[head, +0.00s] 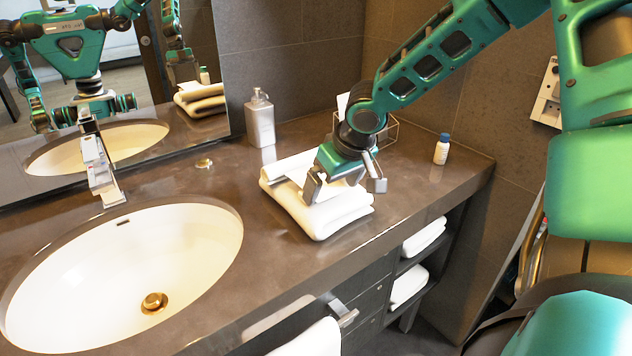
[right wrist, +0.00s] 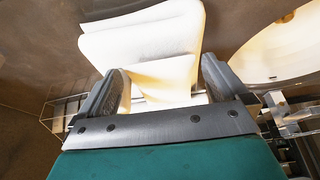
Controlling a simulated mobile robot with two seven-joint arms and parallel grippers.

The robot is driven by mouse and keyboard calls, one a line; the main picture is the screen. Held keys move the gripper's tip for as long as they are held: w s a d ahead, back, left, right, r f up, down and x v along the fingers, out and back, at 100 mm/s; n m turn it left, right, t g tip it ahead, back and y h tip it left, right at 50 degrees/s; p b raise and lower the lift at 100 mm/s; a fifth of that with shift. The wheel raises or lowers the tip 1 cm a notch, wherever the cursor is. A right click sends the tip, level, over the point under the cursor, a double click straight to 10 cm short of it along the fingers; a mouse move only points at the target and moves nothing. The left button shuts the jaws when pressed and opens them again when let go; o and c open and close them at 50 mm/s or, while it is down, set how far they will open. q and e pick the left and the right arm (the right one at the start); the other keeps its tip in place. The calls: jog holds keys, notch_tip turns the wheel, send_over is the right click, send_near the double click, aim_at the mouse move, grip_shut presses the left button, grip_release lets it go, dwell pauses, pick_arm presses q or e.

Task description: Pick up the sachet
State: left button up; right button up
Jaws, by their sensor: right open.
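A flat white piece, which looks like the sachet (head: 336,189), lies on the folded cream towel (head: 335,217) on the counter. It also shows between the fingers in the right wrist view (right wrist: 160,78). My right gripper (head: 345,186) is open, pointing down over the towel, with one finger on each side of the white piece. I cannot tell whether the fingers touch it. The gripper hides part of it, and its edges blend with the towel. My left gripper is not in view.
A soap dispenser (head: 260,118) stands behind the towel, and a small blue-capped bottle (head: 442,149) stands to the right. A wire basket (head: 388,130) is behind my gripper. The sink (head: 120,270) is at the left. A mirror reflects my body.

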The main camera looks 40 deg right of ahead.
jog(key=shift+c, duration=0.3)
jog(key=c, duration=0.7)
